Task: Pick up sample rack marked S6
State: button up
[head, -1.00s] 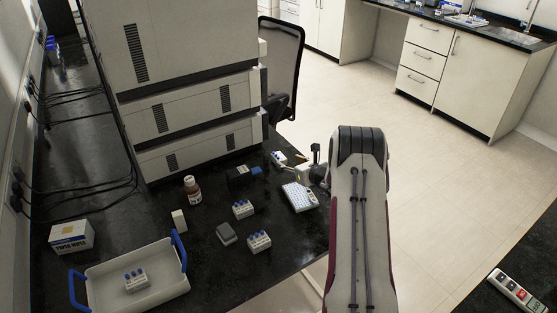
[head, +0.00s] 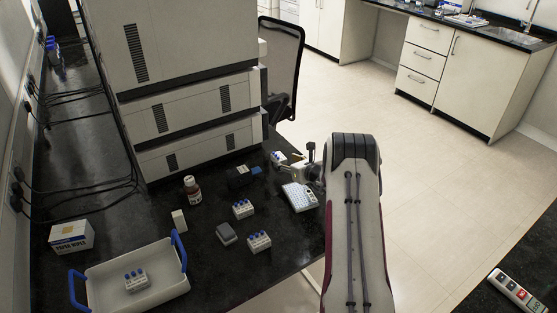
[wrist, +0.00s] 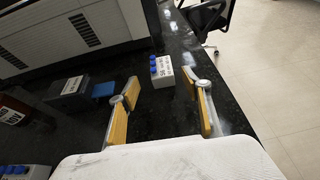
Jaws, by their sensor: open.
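A small white sample rack with blue caps (head: 278,157) stands on the black bench beside the stacked instrument. In the wrist view the rack (wrist: 161,71) stands upright ahead of my gripper, near the bench's edge. Its front carries dark print that is too small to read surely. My gripper (wrist: 160,80) is open, with its yellow fingers apart and nothing held. The rack lies in line with the gap, just beyond the fingertips. In the head view my gripper (head: 299,164) is right of the rack, partly hidden by my arm.
Other blue-capped racks stand on the bench (head: 242,209) (head: 259,242), and one is in a white tray (head: 165,292). A white well plate (head: 299,197) lies below my gripper in the picture. A dark box with a blue part (head: 240,176) is left of the rack.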

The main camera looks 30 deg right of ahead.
aim_at(281, 158)
dwell(0.3)
jog(key=shift+x, duration=2.6)
jog(key=shift+d+f, duration=0.1)
jog(key=shift+f, duration=0.05)
jog(key=c, duration=1.2)
